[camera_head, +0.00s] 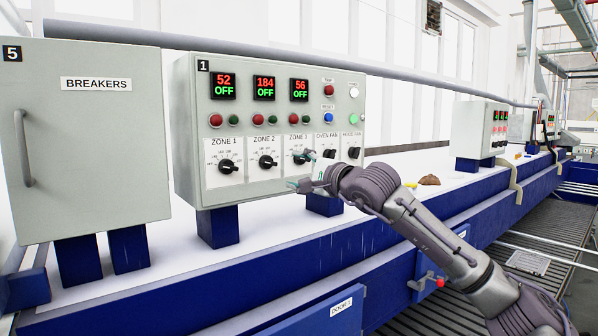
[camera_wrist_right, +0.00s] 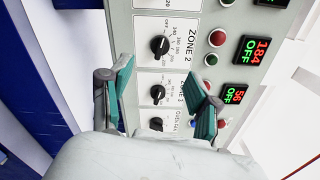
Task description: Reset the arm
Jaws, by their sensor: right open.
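My right arm reaches in from the lower right. Its gripper (camera_head: 303,171) is open and empty in front of the lower part of the grey control panel (camera_head: 240,189), near the ZONE 3 knob (camera_head: 299,157). In the right wrist view the two teal-padded fingers (camera_wrist_right: 160,80) stand apart on either side of the ZONE 3 knob (camera_wrist_right: 158,92). The gap between the fingers and the panel is hard to judge. My left gripper is out of view.
The panel's displays (camera_head: 264,87) read 52, 184 and 56, each OFF. A BREAKERS cabinet (camera_head: 95,110) stands at the left. A second control box (camera_head: 478,130) stands farther right. A brown lump (camera_head: 429,181) lies on the white surface behind my arm.

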